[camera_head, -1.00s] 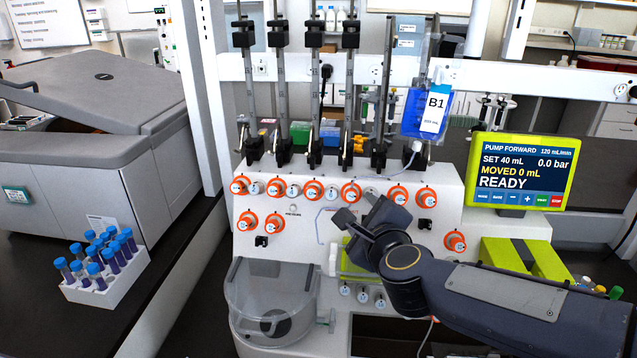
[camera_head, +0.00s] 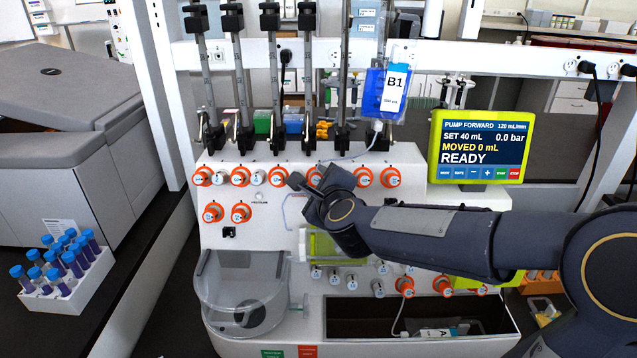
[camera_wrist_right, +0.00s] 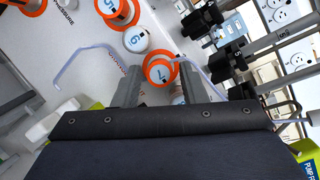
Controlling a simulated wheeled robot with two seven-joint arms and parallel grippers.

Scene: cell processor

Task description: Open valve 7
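Valve 7 (camera_wrist_right: 160,72) is a round knob with an orange ring and a white face marked 7. In the head view valve 7 (camera_head: 316,174) is in the upper row on the white panel, partly hidden by my right gripper. My right gripper (camera_head: 312,190) is at the panel, just in front of this knob. In the right wrist view its fingers (camera_wrist_right: 161,80) are apart, and the knob shows between them. I cannot tell whether they touch it. My left gripper is not in view.
White knob 6 (camera_wrist_right: 137,39) and orange knob 5 (camera_wrist_right: 115,10) sit close beside valve 7. Above the row are black clamps on poles and a hanging B1 bag (camera_head: 393,92). A green-framed screen (camera_head: 475,146) reads READY. A tube rack (camera_head: 68,290) stands at left.

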